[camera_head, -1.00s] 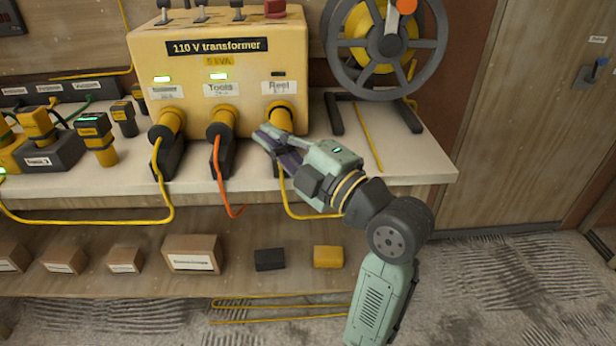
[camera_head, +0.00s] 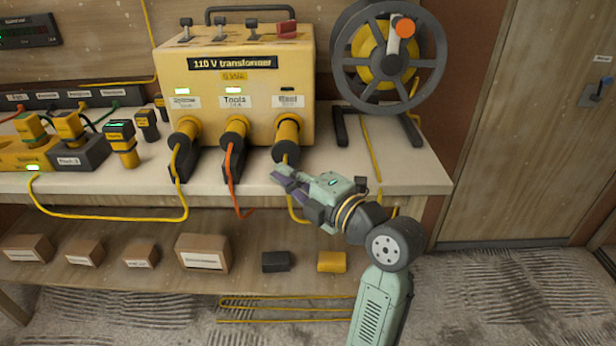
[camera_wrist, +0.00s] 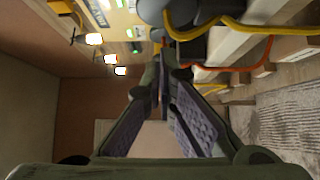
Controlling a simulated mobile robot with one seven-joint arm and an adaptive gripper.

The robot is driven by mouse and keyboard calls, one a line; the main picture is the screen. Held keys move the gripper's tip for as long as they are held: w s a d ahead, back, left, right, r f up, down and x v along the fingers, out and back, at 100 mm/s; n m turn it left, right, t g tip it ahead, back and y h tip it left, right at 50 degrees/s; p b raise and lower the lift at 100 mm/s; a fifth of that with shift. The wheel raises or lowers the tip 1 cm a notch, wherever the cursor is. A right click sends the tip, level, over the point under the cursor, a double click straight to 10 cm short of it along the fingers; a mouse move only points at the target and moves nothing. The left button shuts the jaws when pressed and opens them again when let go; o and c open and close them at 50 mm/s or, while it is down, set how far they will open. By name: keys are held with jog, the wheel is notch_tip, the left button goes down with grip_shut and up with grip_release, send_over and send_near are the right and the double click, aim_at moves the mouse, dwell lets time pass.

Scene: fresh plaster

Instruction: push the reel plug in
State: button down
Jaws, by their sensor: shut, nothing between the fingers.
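The reel plug (camera_head: 288,133) is yellow with a dark rear end. It sits at the right-hand socket of the yellow 110 V transformer (camera_head: 247,115), under the "Reel" label (camera_head: 288,102), with a yellow cable hanging from it. How deep it sits cannot be told. The lamps above the left and Tools sockets are green; the Reel lamp looks dark. My gripper (camera_head: 277,177) is shut and empty, below and in front of the plug, apart from it. In the wrist view its fingers (camera_wrist: 160,48) meet, close to a dark plug end with yellow cable (camera_wrist: 195,32).
The Tools plug (camera_head: 235,133) with its orange cable and another yellow plug (camera_head: 184,137) stand close left. The cable reel (camera_head: 388,55) stands on the bench at right. Several boxes lie on the shelf below. Bare bench top (camera_head: 415,180) lies right of my gripper.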

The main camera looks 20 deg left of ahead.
aim_at(292, 155)
jog(key=shift+w+a+p, duration=0.25)
jog(key=shift+w+p, duration=0.05)
jog(key=shift+w, duration=0.65)
jog(key=shift+w+a+p, duration=0.2)
jog(key=shift+w+p, duration=0.05)
jog(key=shift+w, duration=0.65)
jog(key=shift+w+a+f+b, duration=0.1)
jog(key=shift+w+f+b, duration=0.25)
jog(key=shift+b, duration=0.5)
jog(key=w+b, duration=0.3)
jog(key=shift+w+a, duration=0.15)
jog(key=shift+a, duration=0.25)
jog(key=shift+w+a+r+b, duration=0.15)
jog(key=shift+w+r+b, duration=0.1)
jog(key=shift+w+b, duration=0.2)
jog(key=shift+r, duration=0.15)
